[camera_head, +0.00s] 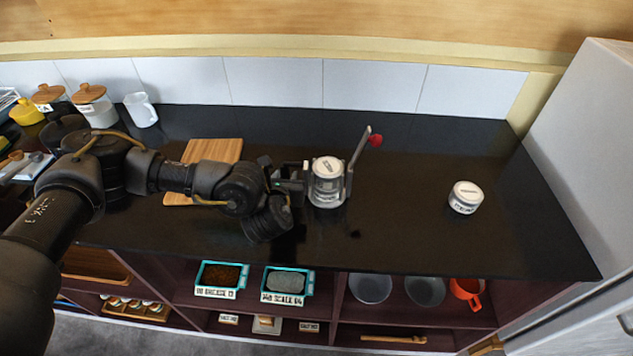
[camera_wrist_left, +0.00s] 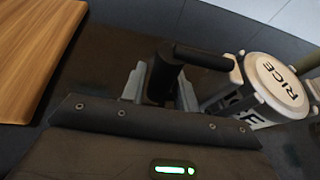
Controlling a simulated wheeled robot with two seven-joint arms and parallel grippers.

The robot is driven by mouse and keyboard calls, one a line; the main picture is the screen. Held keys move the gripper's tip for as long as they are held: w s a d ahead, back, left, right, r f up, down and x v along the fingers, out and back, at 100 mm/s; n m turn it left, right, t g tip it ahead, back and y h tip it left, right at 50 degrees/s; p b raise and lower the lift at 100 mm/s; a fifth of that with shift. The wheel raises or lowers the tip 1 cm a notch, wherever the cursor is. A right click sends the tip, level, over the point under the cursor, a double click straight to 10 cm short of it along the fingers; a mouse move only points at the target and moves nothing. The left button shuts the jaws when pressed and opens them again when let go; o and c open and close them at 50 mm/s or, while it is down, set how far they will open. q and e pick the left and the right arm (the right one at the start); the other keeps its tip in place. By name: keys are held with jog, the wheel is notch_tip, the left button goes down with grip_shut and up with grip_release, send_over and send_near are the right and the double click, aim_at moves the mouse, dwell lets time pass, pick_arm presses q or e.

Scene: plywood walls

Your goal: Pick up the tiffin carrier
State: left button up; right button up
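The likely tiffin carrier is a grey-and-clear cylindrical canister (camera_head: 327,188) with a white lid, upright on the dark counter. In the left wrist view, the lid (camera_wrist_left: 276,86) reads RICE and a dark handle (camera_wrist_left: 203,56) reaches left from it. My left gripper (camera_head: 298,180) is at the canister's left side. In the wrist view, its two pale fingers (camera_wrist_left: 162,90) stand on either side of the dark upright part of the handle. I cannot tell whether they press on it. My right gripper is not in view.
A slanted grey lever with a red knob (camera_head: 375,140) stands close at the canister's right. A small white-lidded jar (camera_head: 465,198) is farther right. A wooden board (camera_head: 213,150) lies behind my left arm. Counter space between canister and jar is clear. Shelves below hold bins and bowls.

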aim_at(284, 160)
pick_arm(q)
grip_shut()
jog(key=shift+r, duration=0.1)
jog(key=shift+d+r, duration=0.15)
jog(key=shift+r, duration=2.95)
notch_tip(284, 160, up, 2)
jog(key=shift+r, duration=0.85)
jog(key=shift+w+r, duration=0.1)
